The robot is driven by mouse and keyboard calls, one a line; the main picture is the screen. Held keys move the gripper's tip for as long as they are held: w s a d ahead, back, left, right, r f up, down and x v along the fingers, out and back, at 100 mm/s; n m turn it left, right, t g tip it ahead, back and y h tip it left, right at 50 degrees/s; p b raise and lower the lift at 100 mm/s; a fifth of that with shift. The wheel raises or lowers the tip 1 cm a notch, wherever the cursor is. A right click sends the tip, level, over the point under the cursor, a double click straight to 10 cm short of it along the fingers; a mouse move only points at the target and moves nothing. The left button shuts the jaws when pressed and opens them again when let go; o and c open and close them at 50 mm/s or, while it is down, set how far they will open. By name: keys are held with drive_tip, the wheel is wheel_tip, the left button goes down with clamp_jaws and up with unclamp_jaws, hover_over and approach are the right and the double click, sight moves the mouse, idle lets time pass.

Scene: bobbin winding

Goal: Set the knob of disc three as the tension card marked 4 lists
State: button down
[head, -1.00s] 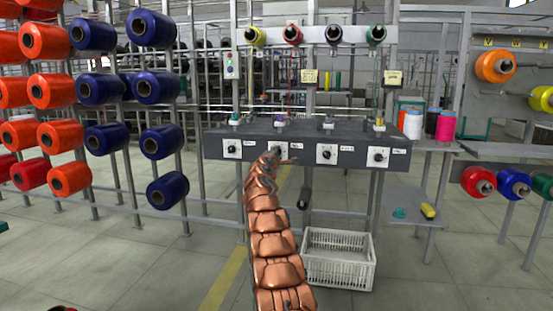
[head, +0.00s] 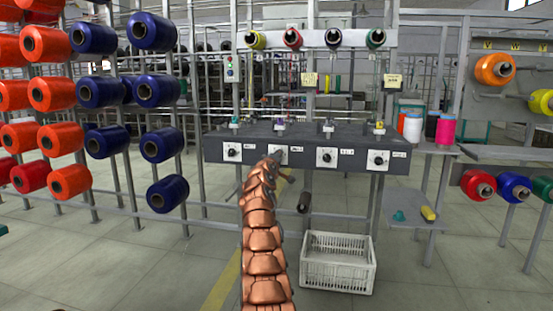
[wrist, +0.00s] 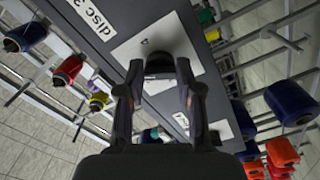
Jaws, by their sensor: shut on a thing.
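My gripper (wrist: 158,75) is shut on a dark round knob (wrist: 158,61) in the wrist view. The knob sits on a white plate (wrist: 130,52), with a label reading "disc 3" (wrist: 88,18) beside it. The fingers and knob hide most of the plate's marks, and I cannot read the knob's setting. In the head view my copper arm reaches the second plate from the left (head: 279,151) and partly covers it. Two pale yellow cards, one above the panel's middle (head: 309,79) and one at right (head: 392,81), are too small to read.
The dark panel (head: 300,139) has other knobs at left (head: 232,152), centre right (head: 326,156) and far right (head: 377,160). A white crate (head: 338,263) stands on the floor below. Bobbin racks flank both sides. A side shelf (head: 415,216) is at right.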

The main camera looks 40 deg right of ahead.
idle(0.4)
drive_tip(key=c, duration=0.8)
unclamp_jaws()
drive_tip(key=shift+o, duration=0.2)
drive_tip(key=shift+a, duration=0.4)
drive_tip(key=v, duration=0.6)
drive_tip(key=shift+s+a, duration=0.2)
drive_tip(key=shift+s, duration=0.25)
drive_tip(key=shift+w, duration=0.1)
idle(0.5)
